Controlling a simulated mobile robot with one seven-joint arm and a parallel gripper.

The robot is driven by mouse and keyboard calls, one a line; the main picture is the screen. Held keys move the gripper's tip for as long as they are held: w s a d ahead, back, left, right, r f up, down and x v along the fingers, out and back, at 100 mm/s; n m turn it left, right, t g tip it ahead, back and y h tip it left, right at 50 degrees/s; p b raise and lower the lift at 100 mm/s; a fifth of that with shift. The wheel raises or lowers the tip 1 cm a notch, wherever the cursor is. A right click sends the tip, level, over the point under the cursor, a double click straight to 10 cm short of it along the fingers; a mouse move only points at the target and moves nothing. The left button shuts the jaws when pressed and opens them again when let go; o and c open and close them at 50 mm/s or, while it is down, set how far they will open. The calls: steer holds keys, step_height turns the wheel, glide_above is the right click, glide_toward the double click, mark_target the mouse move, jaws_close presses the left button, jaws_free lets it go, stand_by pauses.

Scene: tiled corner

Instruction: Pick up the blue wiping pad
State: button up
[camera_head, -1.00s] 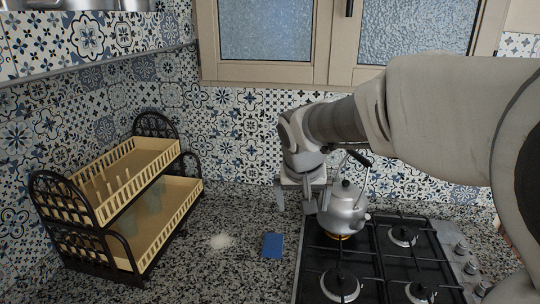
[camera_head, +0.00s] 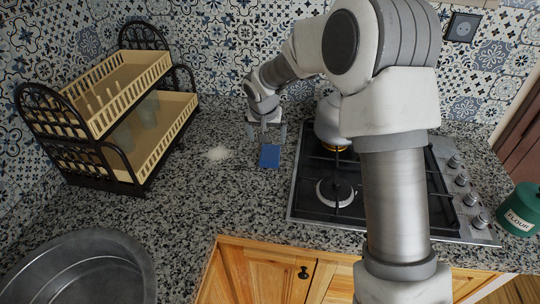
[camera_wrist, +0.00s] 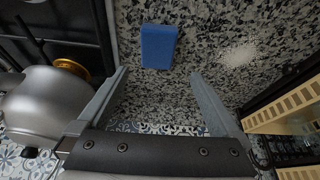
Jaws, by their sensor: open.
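The blue wiping pad (camera_head: 269,156) lies flat on the speckled granite counter, just left of the stove. It also shows in the wrist view (camera_wrist: 158,46), top centre, beyond my fingertips and between their lines. My gripper (camera_head: 265,133) is open and empty above the counter, just behind the pad in the head view. In the wrist view my two fingers (camera_wrist: 160,75) are spread wide with bare counter between them. Nothing touches the pad.
A kettle (camera_head: 329,122) stands on the gas stove (camera_head: 313,196), close to the right of my gripper. A two-tier dish rack (camera_head: 124,122) stands at left. A white powder patch (camera_head: 217,153) lies left of the pad. A flour canister (camera_head: 520,209) is at far right.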

glide_above(270, 153)
steer(key=s, duration=0.2)
steer(key=f, duration=0.4)
steer(key=shift+a+f, duration=0.3)
steer(key=shift+f, duration=0.1)
steer(key=shift+p+x, duration=0.45)
steer(key=shift+x, duration=2.1)
steer(key=shift+s+d, duration=0.1)
steer(key=shift+d, duration=0.05)
steer(key=shift+f+b, duration=0.3)
steer(key=shift+b, duration=0.25)
steer(key=shift+c, duration=0.3)
steer(key=c, duration=1.1)
steer(key=shift+r, duration=0.15)
